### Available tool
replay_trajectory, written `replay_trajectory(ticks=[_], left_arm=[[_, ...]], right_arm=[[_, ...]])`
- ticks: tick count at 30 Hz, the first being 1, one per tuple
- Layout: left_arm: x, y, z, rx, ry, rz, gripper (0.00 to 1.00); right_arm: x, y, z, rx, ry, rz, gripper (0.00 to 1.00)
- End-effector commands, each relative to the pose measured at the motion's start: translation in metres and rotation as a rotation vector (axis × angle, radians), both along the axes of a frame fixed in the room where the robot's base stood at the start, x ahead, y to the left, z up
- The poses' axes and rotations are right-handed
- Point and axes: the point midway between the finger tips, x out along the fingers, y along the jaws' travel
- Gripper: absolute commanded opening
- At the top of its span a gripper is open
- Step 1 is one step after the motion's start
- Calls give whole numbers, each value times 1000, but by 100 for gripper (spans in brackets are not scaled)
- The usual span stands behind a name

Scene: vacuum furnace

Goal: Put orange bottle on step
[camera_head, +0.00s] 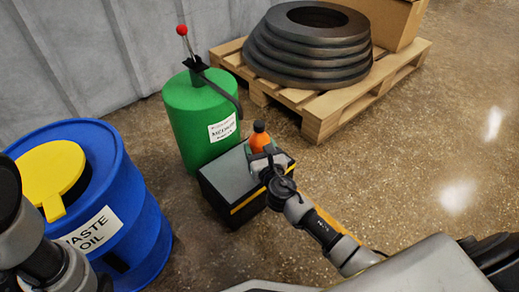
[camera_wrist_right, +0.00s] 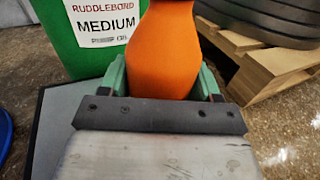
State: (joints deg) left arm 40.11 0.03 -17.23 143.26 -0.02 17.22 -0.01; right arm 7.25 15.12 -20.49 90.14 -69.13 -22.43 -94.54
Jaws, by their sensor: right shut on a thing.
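The orange bottle (camera_head: 260,139) has a dark cap and stands upright at the right part of the black step's top. The step (camera_head: 226,174) has a grey top and a yellow stripe. My right gripper (camera_head: 268,158) is shut on the bottle. In the right wrist view the bottle (camera_wrist_right: 163,50) fills the space between the green fingers of my right gripper (camera_wrist_right: 160,80). The grey step top (camera_wrist_right: 50,125) shows at the left there. I cannot tell whether the bottle's base touches the step; the gripper hides it. My left gripper is not in view, only part of my left arm.
A green drum (camera_head: 200,115) with a red-knobbed lever stands directly behind the step. A blue waste oil barrel (camera_head: 140,222) with a yellow lid is at the left. A wooden pallet (camera_head: 322,120) with dark stacked rings (camera_head: 312,50) lies behind. The floor at right is clear.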

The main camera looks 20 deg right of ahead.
Motion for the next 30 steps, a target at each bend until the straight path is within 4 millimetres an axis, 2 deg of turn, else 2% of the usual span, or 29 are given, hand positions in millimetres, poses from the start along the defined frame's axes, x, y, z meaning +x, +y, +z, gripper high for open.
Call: replay_trajectory(ticks=[3, 4, 9, 19, 23, 30], left_arm=[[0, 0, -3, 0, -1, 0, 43], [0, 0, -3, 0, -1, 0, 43], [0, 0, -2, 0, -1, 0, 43], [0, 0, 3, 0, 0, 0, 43], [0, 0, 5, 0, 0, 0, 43], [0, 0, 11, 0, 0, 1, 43]], right_arm=[[0, 0, -3, 0, -2, 0, 26], [0, 0, -4, -1, 0, 0, 64], [0, 0, -3, -1, 0, 0, 88], [0, 0, 3, 0, 0, 0, 88], [-19, 1, 0, -2, 3, 1, 88], [-71, 3, 0, 0, 3, 2, 88]])
